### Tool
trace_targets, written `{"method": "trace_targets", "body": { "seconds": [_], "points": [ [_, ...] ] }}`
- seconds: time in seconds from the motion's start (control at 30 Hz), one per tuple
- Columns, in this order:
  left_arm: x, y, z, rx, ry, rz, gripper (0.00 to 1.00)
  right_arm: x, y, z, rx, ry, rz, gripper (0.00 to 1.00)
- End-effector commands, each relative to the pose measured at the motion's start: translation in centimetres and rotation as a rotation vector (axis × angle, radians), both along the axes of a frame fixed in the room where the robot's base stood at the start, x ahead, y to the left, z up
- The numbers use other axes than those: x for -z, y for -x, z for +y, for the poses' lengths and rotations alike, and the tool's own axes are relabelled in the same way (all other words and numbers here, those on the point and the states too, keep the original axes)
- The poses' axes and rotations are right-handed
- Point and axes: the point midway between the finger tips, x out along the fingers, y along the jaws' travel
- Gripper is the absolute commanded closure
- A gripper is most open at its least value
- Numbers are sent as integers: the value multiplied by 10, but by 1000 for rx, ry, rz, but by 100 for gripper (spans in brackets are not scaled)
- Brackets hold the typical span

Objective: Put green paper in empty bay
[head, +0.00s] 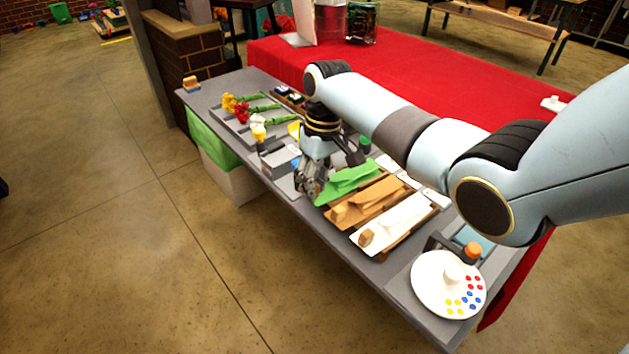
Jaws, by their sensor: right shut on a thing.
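The green paper (347,181) is over the far bay of the wooden rack, beside the brown paper (372,200) and the white paper (398,222). I cannot tell whether it rests in the bay or is just above it. My right gripper (309,188) is at the left end of the green paper and shut on it. The gripper hides that end. The brown and white papers each have a small wooden block at their left end. My left gripper is not in view.
A grey tray (232,124) holds red, yellow and white flowers at the far end of the grey table. A round white palette with coloured dots (430,290) is at the near end. A red-covered table (440,85) stands behind.

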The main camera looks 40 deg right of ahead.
Motion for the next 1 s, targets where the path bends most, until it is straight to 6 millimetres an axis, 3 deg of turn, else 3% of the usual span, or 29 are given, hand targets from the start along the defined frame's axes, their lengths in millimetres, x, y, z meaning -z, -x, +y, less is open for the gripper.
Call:
{"method": "trace_targets", "body": {
  "seconds": [0.43, 0.47, 0.6, 0.67, 0.87, 1.0],
  "points": [
    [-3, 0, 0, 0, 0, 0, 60, 2, 0, 0, 0, 0, -1, 100],
    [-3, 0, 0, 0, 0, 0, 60, 2, 0, 0, 0, 0, -1, 76],
    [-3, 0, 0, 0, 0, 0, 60, 2, 0, 0, 0, 0, -1, 57],
    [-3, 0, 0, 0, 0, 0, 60, 2, 0, 0, 0, 0, -1, 50],
    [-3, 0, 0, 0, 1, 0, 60, 2, 0, 0, 0, 0, -1, 48],
    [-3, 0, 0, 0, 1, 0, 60, 2, 0, 0, 0, 0, 0, 31]
  ]
}}
